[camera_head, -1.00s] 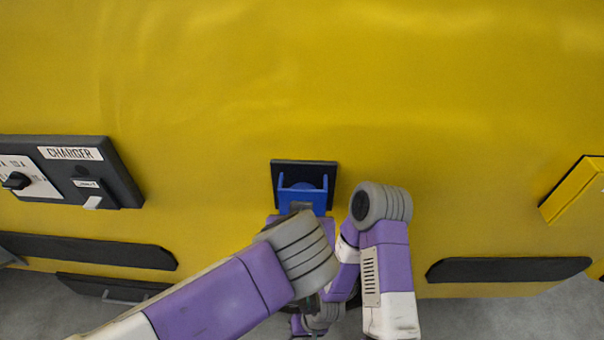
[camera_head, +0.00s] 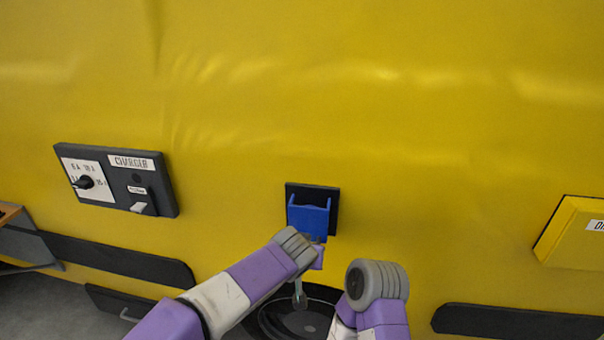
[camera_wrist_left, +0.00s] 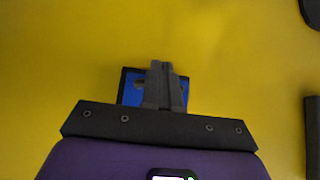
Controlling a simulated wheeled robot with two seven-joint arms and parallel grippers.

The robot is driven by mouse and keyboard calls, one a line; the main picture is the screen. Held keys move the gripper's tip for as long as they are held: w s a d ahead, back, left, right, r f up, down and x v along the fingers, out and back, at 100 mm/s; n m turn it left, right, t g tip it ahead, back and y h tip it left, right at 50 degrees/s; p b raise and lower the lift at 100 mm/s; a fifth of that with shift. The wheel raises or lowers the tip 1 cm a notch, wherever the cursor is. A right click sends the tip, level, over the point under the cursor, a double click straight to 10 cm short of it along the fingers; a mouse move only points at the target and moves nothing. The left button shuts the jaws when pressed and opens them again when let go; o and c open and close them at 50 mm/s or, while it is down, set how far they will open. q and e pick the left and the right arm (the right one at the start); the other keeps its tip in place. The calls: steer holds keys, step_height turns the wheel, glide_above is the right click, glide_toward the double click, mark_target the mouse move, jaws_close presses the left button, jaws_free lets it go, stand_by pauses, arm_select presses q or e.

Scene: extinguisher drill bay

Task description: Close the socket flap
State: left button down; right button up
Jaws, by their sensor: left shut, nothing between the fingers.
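The socket is a dark square plate (camera_head: 334,195) on the yellow wall, with a blue flap (camera_head: 310,217) in front of it. Two raised blue edges show at the flap's sides; its exact angle is hard to tell. In the left wrist view, blue parts of the socket (camera_wrist_left: 130,92) show on both sides of my left gripper's fingers. My left gripper (camera_wrist_left: 165,70) is shut and empty, in front of the socket; contact cannot be told. In the head view my left wrist hides most of it, just below the flap. My right gripper is out of sight.
A dark charger panel (camera_head: 157,172) with a knob and a switch is on the wall at left. A yellow box (camera_head: 570,235) juts out at right. Dark strips (camera_head: 115,258) run along the wall's lower part. My right forearm is close to the right of the left one.

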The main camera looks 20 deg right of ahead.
arm_select(q)
steer(key=shift+w+f, duration=0.2)
steer(key=shift+f, duration=0.05)
steer(key=shift+s, duration=0.1)
stand_by(0.6)
steer(key=s+a+b, duration=0.1)
steer(key=s+a, duration=0.6)
steer(key=s, duration=0.4)
steer(key=shift+b, duration=0.3)
steer(key=shift+r, duration=0.1)
